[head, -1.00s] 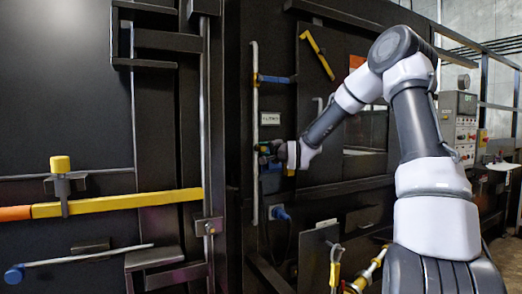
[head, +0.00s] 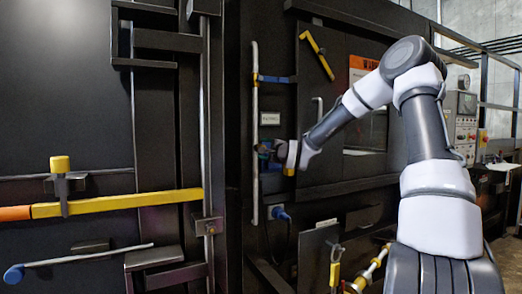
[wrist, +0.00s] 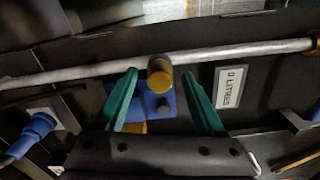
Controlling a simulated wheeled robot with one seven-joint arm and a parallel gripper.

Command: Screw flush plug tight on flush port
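My gripper (wrist: 159,74) has two teal fingers, spread apart with a gap to either side of a short brass-coloured round piece (wrist: 160,74). I cannot tell whether the brass piece is the flush plug, the flush port, or both joined. In the head view my gripper (head: 268,153) is at the dark panel, beside the vertical grey pipe. The parts at its fingertips are too small and hidden to make out there.
A grey pipe (head: 255,150) runs close by; it crosses the wrist view (wrist: 90,70). A white label (wrist: 229,86) is beside the right finger. A blue cable connector (head: 280,213) is below my gripper. A yellow handle (head: 317,55) is above.

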